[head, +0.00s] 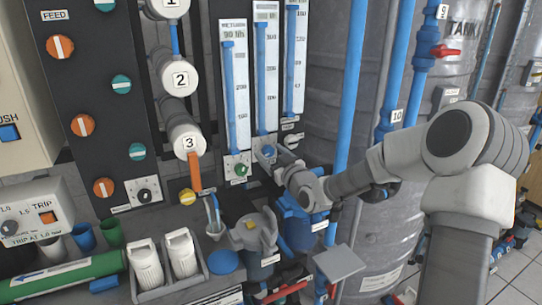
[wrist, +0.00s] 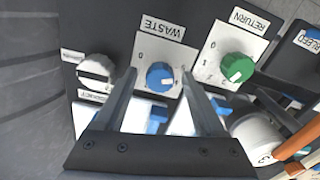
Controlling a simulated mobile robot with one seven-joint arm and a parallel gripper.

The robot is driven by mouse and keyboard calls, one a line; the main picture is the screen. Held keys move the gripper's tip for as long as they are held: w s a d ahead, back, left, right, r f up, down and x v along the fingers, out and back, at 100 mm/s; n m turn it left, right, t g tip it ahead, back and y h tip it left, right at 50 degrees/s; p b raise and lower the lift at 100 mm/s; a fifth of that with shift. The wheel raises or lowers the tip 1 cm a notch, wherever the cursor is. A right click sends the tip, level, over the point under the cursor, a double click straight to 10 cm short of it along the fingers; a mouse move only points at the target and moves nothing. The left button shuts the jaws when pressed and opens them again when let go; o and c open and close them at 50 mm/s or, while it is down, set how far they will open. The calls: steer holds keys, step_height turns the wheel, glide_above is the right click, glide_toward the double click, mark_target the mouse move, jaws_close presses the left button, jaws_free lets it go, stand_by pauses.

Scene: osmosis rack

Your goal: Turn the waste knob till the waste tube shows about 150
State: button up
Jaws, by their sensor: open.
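The waste knob (wrist: 160,75) is blue with a white pointer mark, on a white plate labelled WASTE, in the middle of the wrist view. In the head view the blue knob (head: 268,152) sits below the middle tube. My gripper (wrist: 159,71) is open, with one finger on each side of the knob; I cannot tell whether they touch it. The head view shows it (head: 279,168) close to the panel. The waste tube (head: 265,70) is the middle of three upright scales. Its blue column ends near the top, but its exact reading is too small to tell.
The green return knob (wrist: 236,67) is close on the right in the wrist view, and a white knob (wrist: 96,72) is on the left. Blue fittings (head: 298,220) and a grey clamp-like part (head: 253,232) stand below the panel. A blue vertical pipe (head: 350,90) runs to the right.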

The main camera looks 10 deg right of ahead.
jaws_close()
stand_by(0.4)
steer(key=shift+m, duration=0.4)
steer(key=m, duration=0.3)
steer(key=shift+m+p, duration=0.3)
steer(key=shift+p, duration=0.05)
steer(key=shift+m+p, duration=0.55)
steer(key=shift+m, duration=1.65)
steer(key=shift+f, duration=0.1)
jaws_free()
